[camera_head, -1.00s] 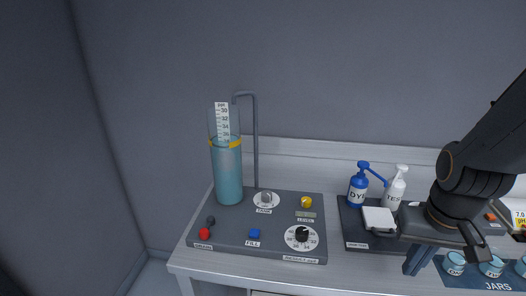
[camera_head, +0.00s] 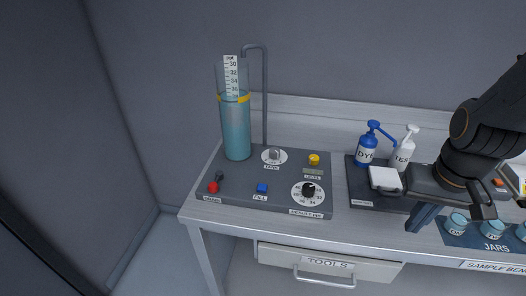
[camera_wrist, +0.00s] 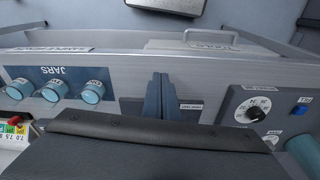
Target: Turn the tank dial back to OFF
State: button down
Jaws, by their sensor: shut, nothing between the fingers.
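The tank dial (camera_head: 274,155) is a grey knob on a white disc labelled TANK, at the back of the dark control panel (camera_head: 232,185). Which mark it points to is too small to read. The tank (camera_head: 236,128) is a clear cylinder of blue-green liquid with a yellow band, left of the dial. My gripper (camera_head: 418,218) is well to the right of the dial, over the bench front near the jars. In the wrist view its fingers (camera_wrist: 160,95) are together and empty.
The panel also bears a red knob (camera_head: 213,187), a blue FILL button (camera_head: 262,188), a yellow button (camera_head: 314,159) and a black-knobbed dial (camera_head: 308,192). A pipe (camera_head: 265,95) rises behind the tank dial. DYE (camera_head: 366,152) and white (camera_head: 403,150) pump bottles stand between panel and arm.

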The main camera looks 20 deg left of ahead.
aim_at(274, 152)
jog(key=u, duration=0.35)
jog(key=k, duration=0.4)
jog(key=u, duration=0.65)
jog(key=i, duration=0.5)
jog(key=z, duration=0.05)
